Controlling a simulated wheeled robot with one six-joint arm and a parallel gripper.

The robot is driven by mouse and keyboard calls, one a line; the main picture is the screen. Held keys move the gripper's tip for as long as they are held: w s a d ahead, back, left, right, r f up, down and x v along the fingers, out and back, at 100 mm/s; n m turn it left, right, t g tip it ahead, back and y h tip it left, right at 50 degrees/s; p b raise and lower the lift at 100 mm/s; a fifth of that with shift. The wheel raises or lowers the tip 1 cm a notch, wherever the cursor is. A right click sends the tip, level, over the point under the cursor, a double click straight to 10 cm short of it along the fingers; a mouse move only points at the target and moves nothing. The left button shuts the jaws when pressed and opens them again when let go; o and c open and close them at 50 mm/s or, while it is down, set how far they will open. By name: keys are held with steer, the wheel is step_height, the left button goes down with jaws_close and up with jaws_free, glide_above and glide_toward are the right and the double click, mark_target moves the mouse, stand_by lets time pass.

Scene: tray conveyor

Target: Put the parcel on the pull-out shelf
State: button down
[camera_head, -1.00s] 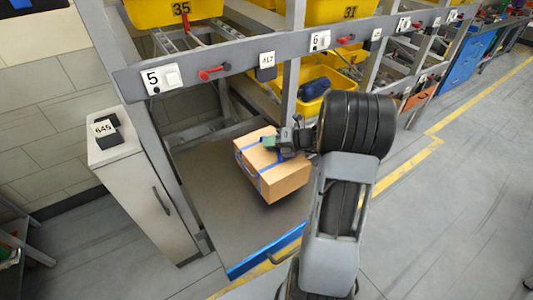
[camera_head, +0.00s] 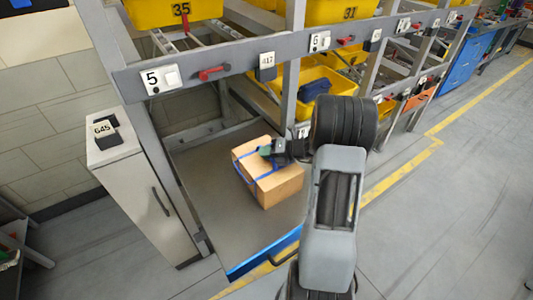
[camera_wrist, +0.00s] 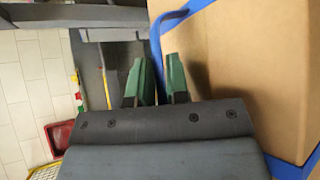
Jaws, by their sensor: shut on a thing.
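The parcel (camera_head: 281,187) is a brown cardboard box with blue straps. In the head view it is over the middle of the pull-out shelf (camera_head: 222,215), a grey board with a blue front edge. It looks roughly level and at or very near the board; I cannot tell whether it rests fully. My gripper (camera_head: 266,152) is at the parcel's upper side, shut on it by what seems to be a strap. In the wrist view, the green fingertips (camera_wrist: 159,80) are close together beside the parcel (camera_wrist: 245,60), and the exact grip is partly hidden.
A rack upright (camera_head: 290,95) and label rail (camera_head: 215,72) stand close behind and above. Yellow bins (camera_head: 325,80) sit behind the parcel. A pale cabinet (camera_head: 140,190) stands left of the shelf. The board is bare left and in front of the parcel.

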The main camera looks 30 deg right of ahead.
steer(key=c, duration=1.1)
jaws_free()
steer(key=shift+f, duration=0.15)
